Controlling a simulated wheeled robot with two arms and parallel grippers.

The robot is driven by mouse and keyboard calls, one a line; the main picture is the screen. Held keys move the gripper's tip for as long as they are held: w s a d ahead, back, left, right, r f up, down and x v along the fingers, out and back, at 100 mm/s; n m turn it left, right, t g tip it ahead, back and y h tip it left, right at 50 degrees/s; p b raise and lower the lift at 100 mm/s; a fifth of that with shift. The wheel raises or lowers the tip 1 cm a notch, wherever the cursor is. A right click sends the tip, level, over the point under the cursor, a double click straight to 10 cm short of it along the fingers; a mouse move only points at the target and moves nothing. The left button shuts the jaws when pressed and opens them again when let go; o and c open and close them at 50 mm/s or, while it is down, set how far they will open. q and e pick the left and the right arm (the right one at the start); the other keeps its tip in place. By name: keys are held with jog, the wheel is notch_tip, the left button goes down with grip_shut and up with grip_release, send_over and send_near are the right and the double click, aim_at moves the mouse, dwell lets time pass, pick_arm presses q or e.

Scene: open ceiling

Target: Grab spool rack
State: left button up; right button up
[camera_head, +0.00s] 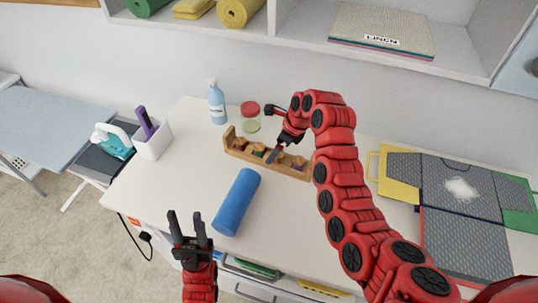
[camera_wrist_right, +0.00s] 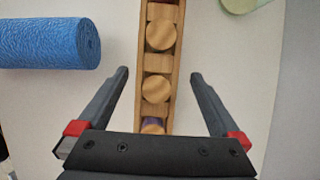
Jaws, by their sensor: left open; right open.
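The spool rack (camera_head: 237,148) is a long, narrow wooden tray with several spools in it, lying near the back of the white table. My right gripper (camera_head: 273,154) is over the rack in the head view. In the right wrist view the rack (camera_wrist_right: 173,60) runs up the picture between the two open fingers of that gripper (camera_wrist_right: 159,75), with gaps on both sides. Round wooden spool ends show in it. Its near end is hidden behind the gripper body. My left gripper (camera_head: 187,215) is open and empty, in front of the blue roll.
A blue roll (camera_head: 238,202) lies left of the rack; it also shows in the right wrist view (camera_wrist_right: 50,43). A red-lidded jar (camera_head: 250,118) and spray bottle (camera_head: 217,103) stand behind. A white bin (camera_head: 153,140) is left, mats (camera_head: 465,240) right. A shelf (camera_head: 390,62) hangs above.

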aim_at(269, 153)
jog(key=p+x, duration=0.1)
jog(key=x, duration=0.2)
jog(key=shift+s+a+p, duration=0.15)
jog(key=shift+a+p, duration=0.1)
jog(key=shift+p, duration=0.15)
jog(key=shift+w+a+f, duration=0.15)
jog(key=shift+w+f, duration=0.05)
jog(key=shift+f, duration=0.4)
jog(key=c, duration=1.6)
